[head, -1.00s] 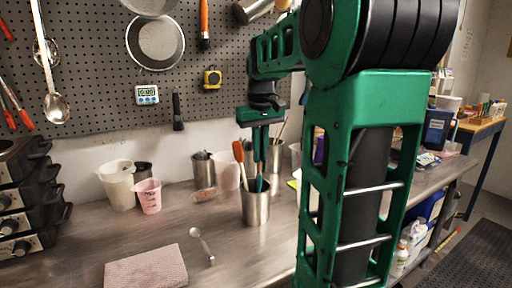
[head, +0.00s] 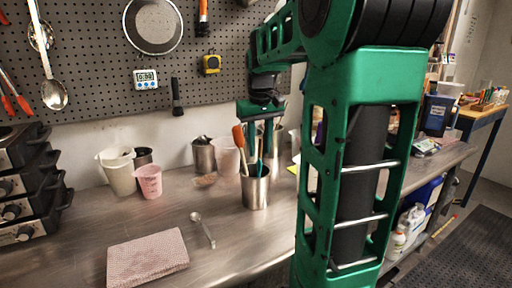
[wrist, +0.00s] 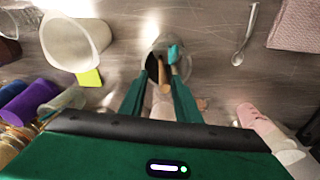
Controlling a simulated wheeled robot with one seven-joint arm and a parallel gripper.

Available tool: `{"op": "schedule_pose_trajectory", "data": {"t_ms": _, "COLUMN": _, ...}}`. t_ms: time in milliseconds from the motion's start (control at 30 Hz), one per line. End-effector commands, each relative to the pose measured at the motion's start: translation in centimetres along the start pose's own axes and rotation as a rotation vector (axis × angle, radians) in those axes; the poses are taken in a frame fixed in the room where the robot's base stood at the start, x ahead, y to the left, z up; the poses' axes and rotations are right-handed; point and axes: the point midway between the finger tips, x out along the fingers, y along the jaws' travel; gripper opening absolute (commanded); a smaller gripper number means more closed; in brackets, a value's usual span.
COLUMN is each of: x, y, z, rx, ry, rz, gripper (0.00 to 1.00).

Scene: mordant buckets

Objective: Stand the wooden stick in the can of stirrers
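The metal can of stirrers (head: 256,192) stands upright on the steel counter. A stirrer with an orange head (head: 238,137) and a teal one lean in it; the teal tip also shows in the wrist view (wrist: 174,53). My gripper (head: 262,150) is above the can, pointing down. In the wrist view my gripper (wrist: 161,72) has its fingers apart over the can mouth. A brown, wood-coloured stick end (wrist: 163,75) shows between the fingers, apparently standing in the can; I see no clear contact with either finger. Its lower end is hidden.
A pink jug (head: 226,158) and another metal can (head: 203,155) stand behind the can. A measuring spoon (head: 203,228) and a pink cloth (head: 148,258) lie in front left. A pink cup (head: 149,182) stands further left. The counter between is clear.

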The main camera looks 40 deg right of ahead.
Motion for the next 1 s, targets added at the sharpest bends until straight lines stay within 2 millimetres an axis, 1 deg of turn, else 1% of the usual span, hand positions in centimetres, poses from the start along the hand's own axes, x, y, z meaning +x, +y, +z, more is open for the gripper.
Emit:
{"op": "schedule_pose_trajectory", "data": {"t_ms": 200, "x": -0.1, "y": 0.0, "z": 0.0, "rx": 0.0, "ry": 0.0, "rz": 0.0, "gripper": 0.3}}
{"op": "schedule_pose_trajectory", "data": {"t_ms": 333, "x": -1.0, "y": 0.0, "z": -0.1, "rx": 0.0, "ry": 0.002, "rz": 0.001, "gripper": 0.3}}
{"op": "schedule_pose_trajectory", "data": {"t_ms": 467, "x": -3.0, "y": -0.1, "z": -0.1, "rx": -0.002, "ry": 0.004, "rz": 0.0, "gripper": 0.3}}
{"op": "schedule_pose_trajectory", "data": {"t_ms": 700, "x": -7.5, "y": -0.1, "z": -0.2, "rx": -0.002, "ry": 0.003, "rz": 0.001, "gripper": 0.3}}
{"op": "schedule_pose_trajectory", "data": {"t_ms": 800, "x": -9.0, "y": -0.1, "z": -0.2, "rx": 0.0, "ry": 0.002, "rz": 0.001, "gripper": 0.3}}
{"op": "schedule_pose_trajectory", "data": {"t_ms": 900, "x": -10.0, "y": -0.1, "z": -0.2, "rx": -0.001, "ry": 0.001, "rz": 0.001, "gripper": 0.3}}
{"op": "schedule_pose_trajectory", "data": {"t_ms": 1000, "x": -10.5, "y": -0.1, "z": -0.1, "rx": 0.0, "ry": -0.001, "rz": 0.001, "gripper": 0.3}}
